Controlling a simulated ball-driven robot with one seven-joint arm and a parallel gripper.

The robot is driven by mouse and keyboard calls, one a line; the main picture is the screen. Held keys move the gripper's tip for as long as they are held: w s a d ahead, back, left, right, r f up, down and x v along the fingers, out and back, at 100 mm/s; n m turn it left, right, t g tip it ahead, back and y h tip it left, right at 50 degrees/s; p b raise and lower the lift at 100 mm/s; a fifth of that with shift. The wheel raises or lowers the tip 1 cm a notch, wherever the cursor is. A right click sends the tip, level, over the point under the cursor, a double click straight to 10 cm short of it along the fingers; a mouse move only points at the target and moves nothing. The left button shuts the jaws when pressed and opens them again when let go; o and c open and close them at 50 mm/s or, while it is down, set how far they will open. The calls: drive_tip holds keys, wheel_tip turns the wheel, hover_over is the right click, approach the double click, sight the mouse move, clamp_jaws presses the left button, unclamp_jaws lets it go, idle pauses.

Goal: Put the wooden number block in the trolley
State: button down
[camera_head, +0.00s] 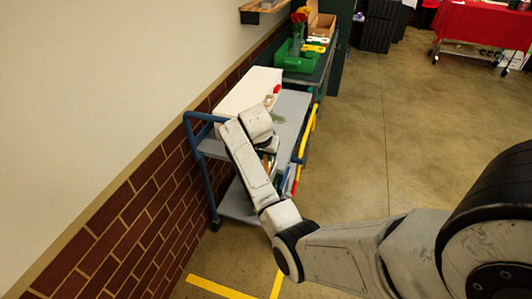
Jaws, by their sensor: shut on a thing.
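The trolley (292,107) has grey shelves, blue end frames and a yellow rail, and stands against the brick wall. My gripper (268,152) is at the near part of the trolley, by its upper shelf, mostly hidden behind my pale wrist. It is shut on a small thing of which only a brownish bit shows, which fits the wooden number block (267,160). The block's shape and number cannot be made out, nor whether it touches the shelf.
A white box (250,88) stands on the trolley's wall side, with small red and tan items beside it. Beyond is a bench with a green tray (295,60) and flowers. A red-clothed table (485,25) is at far right. Floor right of the trolley is clear.

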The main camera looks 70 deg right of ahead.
drive_tip(key=shift+f, duration=0.2)
drive_tip(key=shift+f+b, duration=0.3)
drive_tip(key=shift+f, duration=0.25)
drive_tip(key=c, duration=1)
unclamp_jaws()
